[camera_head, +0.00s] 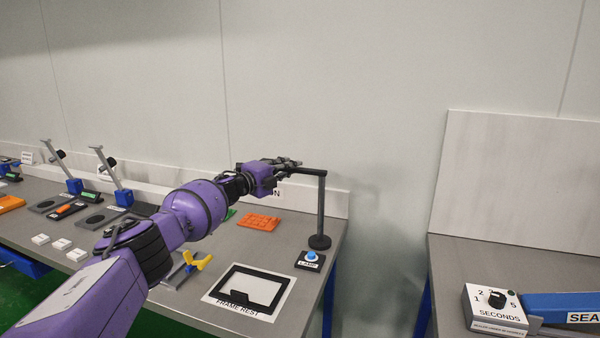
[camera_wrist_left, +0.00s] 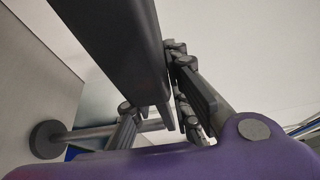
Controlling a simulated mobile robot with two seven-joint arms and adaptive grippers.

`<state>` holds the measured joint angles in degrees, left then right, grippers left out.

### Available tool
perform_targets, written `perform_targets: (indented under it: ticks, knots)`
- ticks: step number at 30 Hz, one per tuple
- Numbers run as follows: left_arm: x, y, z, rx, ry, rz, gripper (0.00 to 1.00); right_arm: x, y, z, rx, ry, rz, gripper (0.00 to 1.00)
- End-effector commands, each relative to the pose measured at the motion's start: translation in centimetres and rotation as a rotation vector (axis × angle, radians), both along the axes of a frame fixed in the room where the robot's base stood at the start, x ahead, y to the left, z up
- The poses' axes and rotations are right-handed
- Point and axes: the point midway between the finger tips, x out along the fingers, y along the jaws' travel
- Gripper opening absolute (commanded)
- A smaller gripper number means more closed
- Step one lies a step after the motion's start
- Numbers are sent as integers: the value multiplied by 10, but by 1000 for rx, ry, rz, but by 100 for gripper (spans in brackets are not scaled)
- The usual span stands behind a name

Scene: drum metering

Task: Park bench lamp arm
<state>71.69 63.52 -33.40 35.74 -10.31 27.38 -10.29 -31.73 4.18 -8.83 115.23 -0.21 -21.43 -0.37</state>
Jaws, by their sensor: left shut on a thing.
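The bench lamp is a black post (camera_head: 321,210) on a round base (camera_head: 320,242), with a horizontal lamp arm (camera_head: 314,172) at its top reaching left. My left gripper (camera_head: 290,163) is at the left part of this arm and shut on it. In the left wrist view, the lamp arm (camera_wrist_left: 115,40) is a thick dark bar running into the fingers of the left gripper (camera_wrist_left: 160,98). The lamp base (camera_wrist_left: 46,140) shows at the lower left there. The head of the lamp is hidden or hard to make out behind the gripper. My right gripper is not in view.
A blue button marked LAMP (camera_head: 311,256) sits by the lamp base. A frame rest (camera_head: 211,294), a yellow-handled tool (camera_head: 201,262) and an orange tray (camera_head: 260,222) lie on the bench. A gap separates this bench from the right one, with a SECONDS dial box (camera_head: 494,312).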

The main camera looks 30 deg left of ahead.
Motion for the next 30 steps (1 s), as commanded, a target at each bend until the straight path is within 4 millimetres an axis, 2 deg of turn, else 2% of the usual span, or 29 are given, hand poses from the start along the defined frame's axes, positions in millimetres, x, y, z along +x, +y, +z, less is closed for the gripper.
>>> perform_targets:
  ticks: [1,11,12,15,30]
  knots:
    - [0,-2,-10,-8,13,-6,0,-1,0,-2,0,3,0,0]
    - [0,-4,-11,-8,13,-11,0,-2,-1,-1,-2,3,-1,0]
    - [0,-4,-11,-8,14,-11,18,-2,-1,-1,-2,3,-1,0]
    - [0,-4,-11,-6,13,-11,30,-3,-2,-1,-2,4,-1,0]
    - [0,-1,-4,-2,4,-7,30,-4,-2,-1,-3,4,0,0]
